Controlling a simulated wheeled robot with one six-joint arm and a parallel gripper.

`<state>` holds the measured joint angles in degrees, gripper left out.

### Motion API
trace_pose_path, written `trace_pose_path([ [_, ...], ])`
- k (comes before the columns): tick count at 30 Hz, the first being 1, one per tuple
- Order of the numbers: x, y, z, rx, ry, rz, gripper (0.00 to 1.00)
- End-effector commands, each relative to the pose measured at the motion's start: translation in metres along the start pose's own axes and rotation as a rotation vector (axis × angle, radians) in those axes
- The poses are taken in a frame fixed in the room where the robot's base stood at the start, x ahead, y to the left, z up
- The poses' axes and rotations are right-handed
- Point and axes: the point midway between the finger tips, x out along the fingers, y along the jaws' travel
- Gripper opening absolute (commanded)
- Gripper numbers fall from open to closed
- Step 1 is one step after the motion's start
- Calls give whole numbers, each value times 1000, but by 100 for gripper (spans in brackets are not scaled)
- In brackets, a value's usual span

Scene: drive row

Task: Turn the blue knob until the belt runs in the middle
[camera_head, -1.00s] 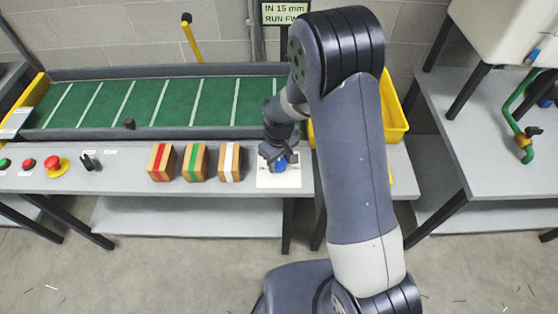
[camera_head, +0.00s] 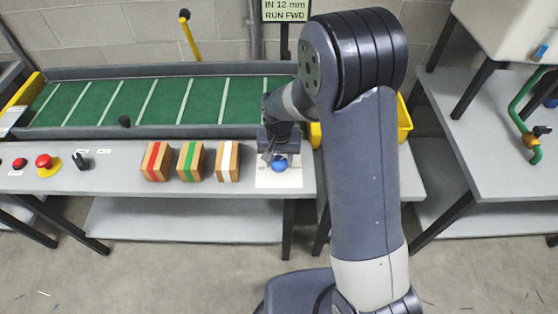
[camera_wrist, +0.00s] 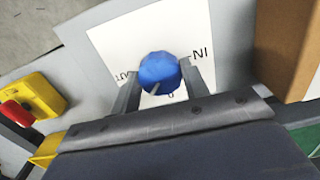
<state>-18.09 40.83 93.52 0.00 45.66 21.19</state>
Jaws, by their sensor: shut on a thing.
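The blue knob (camera_head: 279,165) stands on a white card (camera_head: 290,180) at the right end of the bench front. My gripper (camera_wrist: 160,80) is shut on the blue knob (camera_wrist: 158,72), one finger on each side, in the wrist view. The white card (camera_wrist: 112,44) there shows the letters "IN" and part of another word, upside down. The green belt (camera_head: 165,100) with white cross stripes runs behind the bench top. The sign (camera_head: 285,11) above it reads "IN 12 mm RUN FWD". My arm hides the belt's right end.
Three wooden blocks with red (camera_head: 156,161), green (camera_head: 191,161) and white (camera_head: 227,161) stripes stand left of the card. A red mushroom button (camera_head: 44,161) and a black switch (camera_head: 81,159) are farther left.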

Motion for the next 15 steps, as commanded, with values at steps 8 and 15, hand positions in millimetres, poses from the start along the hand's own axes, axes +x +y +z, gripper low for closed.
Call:
trace_pose_path([
  [8,0,0,0,62,1,0,20],
  [15,0,0,0,69,1,0,20],
])
